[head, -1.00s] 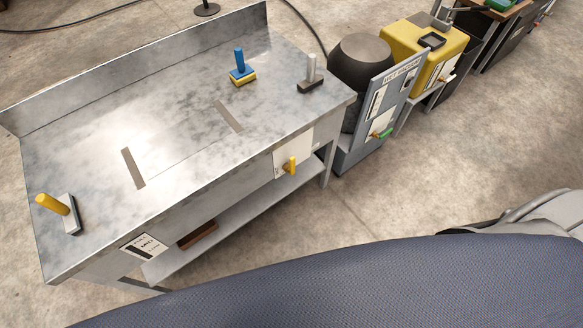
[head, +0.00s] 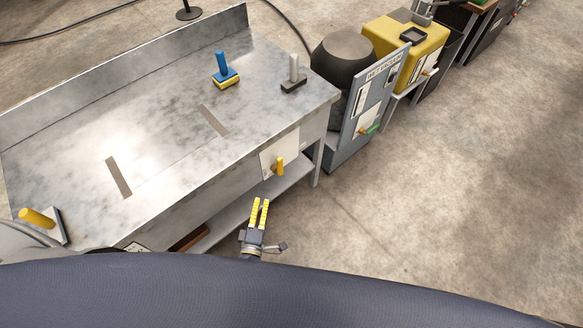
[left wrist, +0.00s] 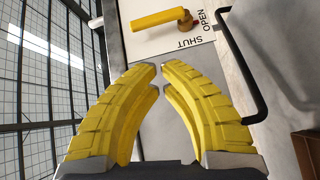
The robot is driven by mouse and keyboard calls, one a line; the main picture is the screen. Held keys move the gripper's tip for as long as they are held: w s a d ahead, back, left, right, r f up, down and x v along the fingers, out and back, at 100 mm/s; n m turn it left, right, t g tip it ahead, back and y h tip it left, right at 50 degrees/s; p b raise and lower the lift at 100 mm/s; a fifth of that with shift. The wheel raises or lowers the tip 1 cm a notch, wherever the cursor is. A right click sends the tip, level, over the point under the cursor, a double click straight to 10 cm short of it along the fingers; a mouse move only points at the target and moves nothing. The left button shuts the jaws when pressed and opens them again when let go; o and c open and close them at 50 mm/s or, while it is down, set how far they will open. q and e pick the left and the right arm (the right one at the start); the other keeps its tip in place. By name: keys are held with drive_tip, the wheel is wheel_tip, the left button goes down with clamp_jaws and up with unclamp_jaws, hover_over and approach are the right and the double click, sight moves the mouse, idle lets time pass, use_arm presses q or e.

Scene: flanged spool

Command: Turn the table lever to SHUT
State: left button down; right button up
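The table lever (head: 279,166) is a yellow handle on a white plate (head: 266,160) on the front of the metal table. In the left wrist view the lever (left wrist: 160,18) lies near the top, its handle pointing left from a pivot at the right. The plate shows the words SHUT and OPEN near the pivot. My left gripper (head: 260,211) has yellow fingers and is in front of the table, below the lever in the picture and apart from it. Its fingers (left wrist: 160,78) have a small gap between them and hold nothing. My right gripper is not in view.
The metal table (head: 150,140) carries a blue-handled block (head: 222,65), a grey-handled block (head: 294,72) and a yellow-handled block (head: 38,217). A grey panel with a green-handled lever (head: 372,129) stands to the right. A black bar handle (left wrist: 243,70) curves beside the plate. Floor at right is clear.

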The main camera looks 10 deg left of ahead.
use_arm(q)
drive_tip(key=w, duration=0.3)
drive_tip(key=w+r+n, duration=0.1)
drive_tip(key=w, duration=0.3)
drive_tip(key=w+a+n+y, duration=0.1)
drive_tip(key=w, duration=0.3)
drive_tip(key=shift+w+r, duration=0.15)
drive_tip(key=shift+w, duration=0.05)
drive_tip(key=shift+w+d, duration=0.7)
drive_tip(key=shift+w, duration=0.15)
